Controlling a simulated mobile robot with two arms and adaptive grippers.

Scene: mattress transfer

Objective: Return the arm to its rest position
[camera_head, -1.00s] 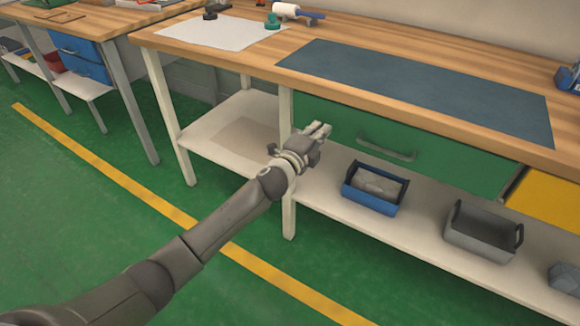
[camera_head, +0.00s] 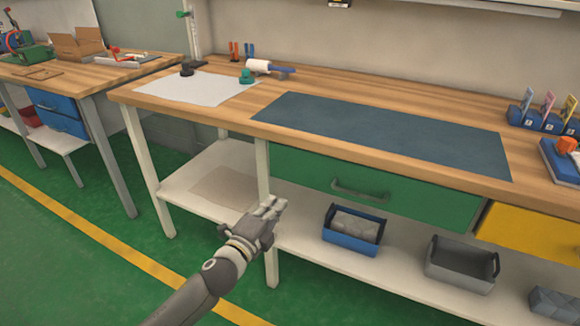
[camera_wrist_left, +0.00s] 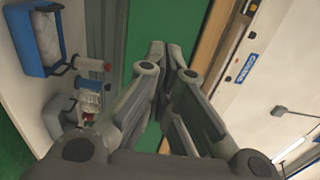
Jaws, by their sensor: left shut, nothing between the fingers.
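My left gripper (camera_head: 270,208) is shut and empty in the head view. It is held in front of the workbench, near its white leg and left of the green drawer (camera_head: 375,190). In the left wrist view the fingers (camera_wrist_left: 168,50) of the left gripper come close together at their tips with nothing between them. My left arm comes in from the bottom of the head view. My right gripper is in neither view.
The wooden workbench (camera_head: 440,116) carries a dark mat (camera_head: 380,130) and a white sheet (camera_head: 195,88). A blue tote (camera_head: 352,243) and a grey tote (camera_head: 460,268) stand on the lower shelf. Green floor (camera_head: 60,260) with a yellow line lies open at the left.

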